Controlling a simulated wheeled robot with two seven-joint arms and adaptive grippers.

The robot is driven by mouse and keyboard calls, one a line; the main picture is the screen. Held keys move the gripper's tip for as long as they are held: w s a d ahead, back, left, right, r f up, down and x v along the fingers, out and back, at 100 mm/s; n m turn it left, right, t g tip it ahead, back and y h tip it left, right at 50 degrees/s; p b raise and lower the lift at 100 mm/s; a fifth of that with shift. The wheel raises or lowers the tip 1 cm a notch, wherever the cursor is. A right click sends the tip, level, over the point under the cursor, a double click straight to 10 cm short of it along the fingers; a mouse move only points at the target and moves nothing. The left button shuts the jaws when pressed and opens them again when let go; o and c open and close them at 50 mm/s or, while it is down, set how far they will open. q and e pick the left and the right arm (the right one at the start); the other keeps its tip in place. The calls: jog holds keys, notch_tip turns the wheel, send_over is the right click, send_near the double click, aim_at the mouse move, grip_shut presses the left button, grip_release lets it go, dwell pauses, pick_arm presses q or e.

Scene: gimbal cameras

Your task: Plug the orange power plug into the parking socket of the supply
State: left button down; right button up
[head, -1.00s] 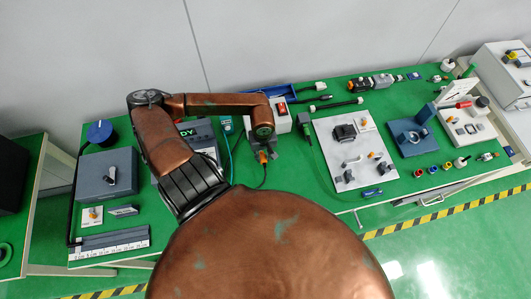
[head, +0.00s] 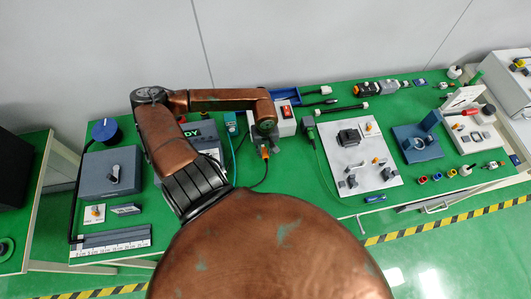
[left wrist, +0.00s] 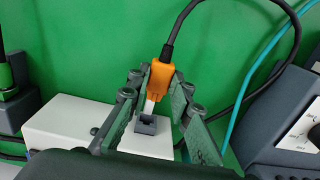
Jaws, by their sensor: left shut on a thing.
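The orange power plug (left wrist: 161,80) is held between the fingers of my left gripper (left wrist: 160,88), with its black cable rising from it. Its pale tip points at the dark grey socket (left wrist: 147,124) on the white supply box (left wrist: 70,125). The tip is at or just above the socket; I cannot tell whether it has entered. In the head view the orange plug (head: 265,152) shows below my left gripper (head: 266,141), in front of the supply (head: 286,120) with its red switch. My right gripper is not in view.
A teal cable (left wrist: 262,65) and a dark grey device (left wrist: 285,130) lie to the right in the left wrist view. In the head view, a white board (head: 352,160) with parts stands right of the supply. A grey box (head: 110,173) stands at the left.

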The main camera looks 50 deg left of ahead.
pick_arm(q)
jog(key=shift+w+a+b, duration=0.25)
jog(key=shift+w+a, duration=0.1)
jog(key=shift+a, duration=0.25)
jog(key=shift+w+a+b, duration=0.25)
jog(key=shift+w+a, duration=0.05)
jog(key=shift+a, duration=0.3)
jog(key=shift+b, duration=0.6)
dwell(0.9)
jog(key=shift+w+a+b, duration=0.2)
jog(key=shift+w+a, duration=0.1)
jog(key=shift+a, duration=0.3)
jog(key=shift+w+a+b, duration=0.15)
jog(key=shift+w+a, duration=0.15)
jog(key=shift+a, duration=0.25)
dwell(0.5)
jog(key=c, duration=1.7)
grip_release()
jog(key=shift+o, duration=0.2)
notch_tip(320, 180, up, 12)
